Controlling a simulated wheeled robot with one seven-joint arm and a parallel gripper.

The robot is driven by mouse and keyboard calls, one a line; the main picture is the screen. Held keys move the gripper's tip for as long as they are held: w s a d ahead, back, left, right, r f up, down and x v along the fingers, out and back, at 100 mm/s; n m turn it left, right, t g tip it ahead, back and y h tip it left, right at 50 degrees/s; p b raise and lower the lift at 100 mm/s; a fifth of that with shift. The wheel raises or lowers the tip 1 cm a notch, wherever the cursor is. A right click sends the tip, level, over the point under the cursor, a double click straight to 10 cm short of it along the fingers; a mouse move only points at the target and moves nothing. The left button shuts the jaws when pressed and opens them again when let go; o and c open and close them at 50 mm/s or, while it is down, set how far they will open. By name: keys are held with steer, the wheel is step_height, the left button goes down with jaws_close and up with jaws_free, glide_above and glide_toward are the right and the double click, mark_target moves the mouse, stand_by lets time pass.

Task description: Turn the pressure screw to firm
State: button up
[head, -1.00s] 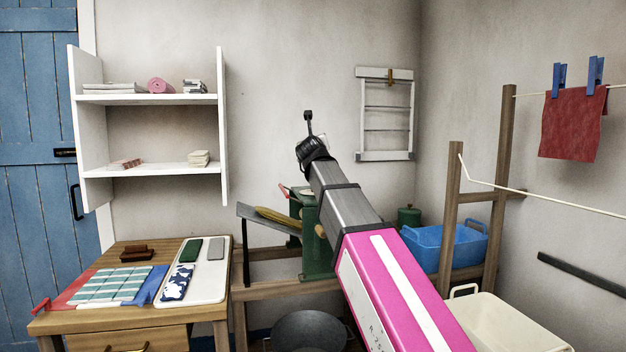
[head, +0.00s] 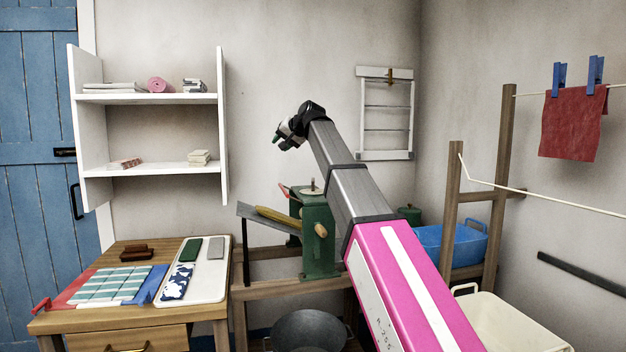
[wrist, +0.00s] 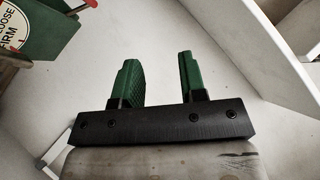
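The green wringer (head: 319,245) stands on a wooden bench, with pale rollers and a sloping grey board on its left. A small upright post with a disc, seemingly the pressure screw (head: 311,188), shows on its top; a red-tipped lever (head: 284,190) shows beside it. In the wrist view, a round dial (wrist: 14,28) reading LOOSE and FIRM and a red tip (wrist: 90,3) show at top left. The screw's setting cannot be read. My gripper (head: 281,136) is above and left of the wringer, apart from it. Its green fingers (wrist: 160,78) are open and empty.
A white shelf unit (head: 224,125) hangs on the left wall. A wooden table (head: 125,249) with cloths and a white board stands at left. A dark basin (head: 309,330) lies below. A blue tub (head: 450,243) and wooden posts (head: 500,180) stand at right.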

steer(key=d+f+g+h, duration=0.2)
steer(key=d+f+h, duration=0.1)
steer(key=d+h, duration=0.2)
steer(key=g+h, duration=0.1)
steer(key=h, duration=0.3)
glide_toward(313, 179)
steer(key=shift+m, duration=0.3)
steer(key=x, duration=0.9)
steer(key=shift+s+f, duration=0.1)
steer(key=shift+c, duration=0.3)
steer(key=shift+y, duration=0.3)
jaws_close()
